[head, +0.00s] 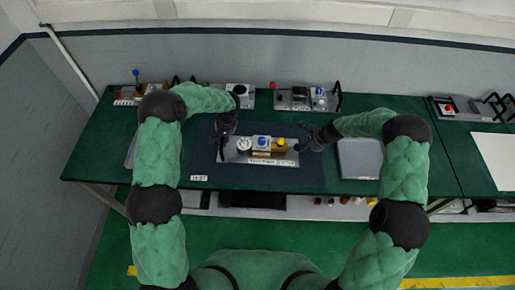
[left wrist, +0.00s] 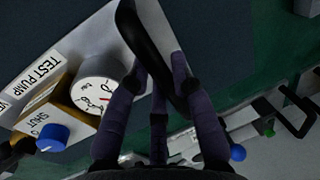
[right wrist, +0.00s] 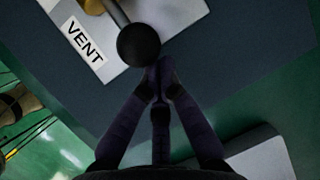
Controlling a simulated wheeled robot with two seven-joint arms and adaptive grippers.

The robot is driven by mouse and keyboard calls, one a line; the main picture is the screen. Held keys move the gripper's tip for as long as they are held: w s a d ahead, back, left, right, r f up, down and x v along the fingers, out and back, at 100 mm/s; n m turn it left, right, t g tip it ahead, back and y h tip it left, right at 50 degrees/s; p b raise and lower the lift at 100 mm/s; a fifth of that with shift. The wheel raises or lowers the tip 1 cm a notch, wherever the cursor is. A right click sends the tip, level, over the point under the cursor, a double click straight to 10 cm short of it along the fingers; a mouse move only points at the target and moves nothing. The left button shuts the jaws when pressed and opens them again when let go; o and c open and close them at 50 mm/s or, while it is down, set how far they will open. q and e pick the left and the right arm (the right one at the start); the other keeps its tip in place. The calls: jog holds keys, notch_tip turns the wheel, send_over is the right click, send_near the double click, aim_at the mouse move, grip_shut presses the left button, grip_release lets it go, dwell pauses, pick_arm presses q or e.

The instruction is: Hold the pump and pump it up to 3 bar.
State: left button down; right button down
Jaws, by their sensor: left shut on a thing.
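My right gripper (head: 313,141) is at the right end. In the right wrist view its fingertips (right wrist: 162,76) are together beside a black ball knob (right wrist: 138,45); contact is unclear.
The dark mat (head: 212,177) lies on a green table (head: 95,160). Several devices with levers stand along the back edge, one of them a silver unit (head: 298,98). A grey plate (head: 360,160) lies right of the mat. A "VENT" label (right wrist: 84,40) is near the ball knob.

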jog(key=shift+d, duration=2.35)
jog(key=shift+a, duration=0.85)
jog(key=shift+a, duration=0.8)
